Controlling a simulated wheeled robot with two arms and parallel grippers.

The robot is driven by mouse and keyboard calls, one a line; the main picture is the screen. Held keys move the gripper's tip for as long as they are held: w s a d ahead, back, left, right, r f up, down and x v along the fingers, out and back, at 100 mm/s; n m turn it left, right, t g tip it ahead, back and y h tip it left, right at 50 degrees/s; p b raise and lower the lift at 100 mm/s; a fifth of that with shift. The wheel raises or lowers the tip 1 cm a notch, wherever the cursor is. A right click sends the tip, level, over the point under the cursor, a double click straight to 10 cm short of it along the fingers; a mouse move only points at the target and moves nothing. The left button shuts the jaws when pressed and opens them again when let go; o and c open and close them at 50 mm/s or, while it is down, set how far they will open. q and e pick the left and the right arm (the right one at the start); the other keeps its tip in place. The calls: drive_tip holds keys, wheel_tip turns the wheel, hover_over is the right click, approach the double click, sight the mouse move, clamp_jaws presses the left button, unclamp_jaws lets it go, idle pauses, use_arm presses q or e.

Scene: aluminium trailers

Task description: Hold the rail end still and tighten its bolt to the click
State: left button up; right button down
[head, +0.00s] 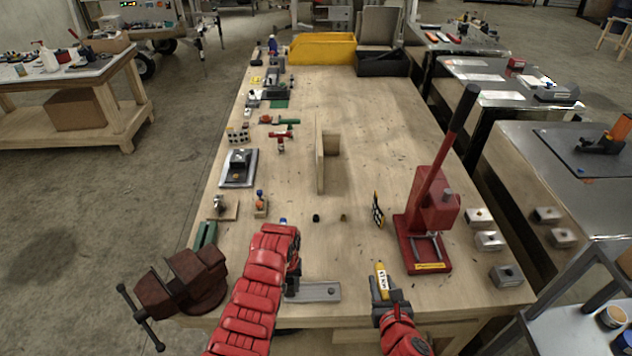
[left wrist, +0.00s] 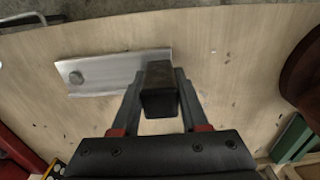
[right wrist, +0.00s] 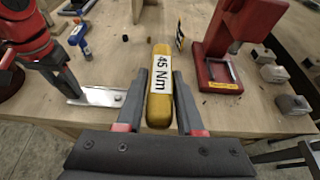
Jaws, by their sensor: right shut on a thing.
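The rail end is a flat silver plate (head: 318,292) near the table's front edge. In the left wrist view the plate (left wrist: 108,72) has a round bolt head (left wrist: 77,77) at one end and a dark block (left wrist: 160,90) at the other. My left gripper (head: 292,284) is at the block's end, with its fingers (left wrist: 159,80) open on either side of the block; I cannot tell whether they touch it. My right gripper (head: 384,296) is shut on the yellow tool handle (right wrist: 160,90), marked "45 Nm", to the right of the plate. The handle's far end points away from me.
A red lever press (head: 430,225) stands right of the right gripper, and a rusty vise (head: 180,285) is at the front left corner. A wooden upright (head: 321,160) stands mid-table. Small parts line the left edge; the centre is mostly clear.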

use_arm(q)
drive_tip(key=o, duration=0.5)
